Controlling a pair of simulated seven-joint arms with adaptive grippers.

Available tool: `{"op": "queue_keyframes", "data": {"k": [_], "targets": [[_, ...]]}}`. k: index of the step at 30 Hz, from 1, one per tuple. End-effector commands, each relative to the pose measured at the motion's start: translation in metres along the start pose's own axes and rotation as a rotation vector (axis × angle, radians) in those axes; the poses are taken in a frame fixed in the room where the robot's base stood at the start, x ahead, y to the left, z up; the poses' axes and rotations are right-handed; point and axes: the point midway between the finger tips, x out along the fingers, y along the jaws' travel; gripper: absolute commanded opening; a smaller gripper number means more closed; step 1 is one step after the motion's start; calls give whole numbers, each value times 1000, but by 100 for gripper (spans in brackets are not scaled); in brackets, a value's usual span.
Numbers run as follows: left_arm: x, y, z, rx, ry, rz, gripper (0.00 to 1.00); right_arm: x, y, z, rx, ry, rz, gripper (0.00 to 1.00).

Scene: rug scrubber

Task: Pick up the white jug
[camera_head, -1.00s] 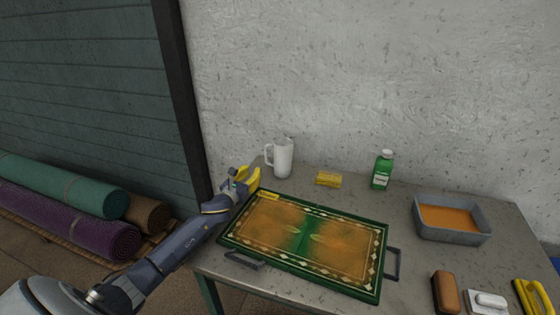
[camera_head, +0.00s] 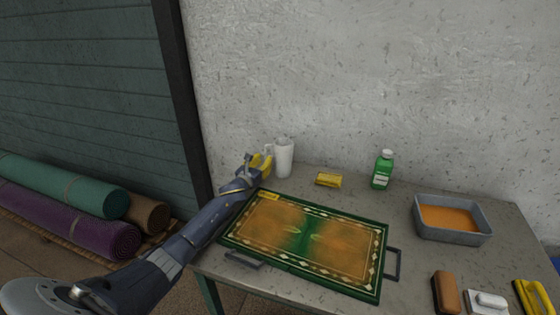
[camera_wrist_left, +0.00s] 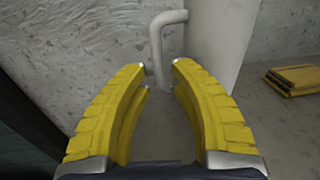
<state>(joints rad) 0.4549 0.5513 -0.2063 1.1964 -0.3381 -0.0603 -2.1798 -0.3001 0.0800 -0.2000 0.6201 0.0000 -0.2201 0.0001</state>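The white jug (camera_head: 285,158) stands upright at the back left of the table, near the wall, with its handle toward the left. In the left wrist view its body (camera_wrist_left: 219,40) and handle (camera_wrist_left: 157,45) show just ahead of my yellow fingers. My left gripper (camera_head: 268,164) is right beside the handle. In the left wrist view the fingertips (camera_wrist_left: 160,67) are apart, with the lower part of the handle in the gap between them. I cannot tell whether they touch it. My right gripper is not in view.
A green patterned rug on a board (camera_head: 305,240) lies in front of the jug. A yellow sponge (camera_head: 328,180) and a green bottle (camera_head: 382,170) stand to the right. A grey tub of orange liquid (camera_head: 452,237) and brushes (camera_head: 446,292) are farther right. The wall is close behind.

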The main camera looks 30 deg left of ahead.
Motion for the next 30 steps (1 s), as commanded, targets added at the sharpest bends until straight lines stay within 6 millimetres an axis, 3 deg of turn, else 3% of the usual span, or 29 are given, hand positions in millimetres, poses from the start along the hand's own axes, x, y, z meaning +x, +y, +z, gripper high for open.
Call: {"op": "queue_keyframes", "data": {"k": [9,20,26,30], "targets": [[26,0,0,-2,0,1,22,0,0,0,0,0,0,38],[28,0,0,-1,-1,0,25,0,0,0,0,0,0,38],[28,0,0,-1,0,0,2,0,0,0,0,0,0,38],[28,0,0,-1,0,0,0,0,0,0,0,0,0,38]]}}
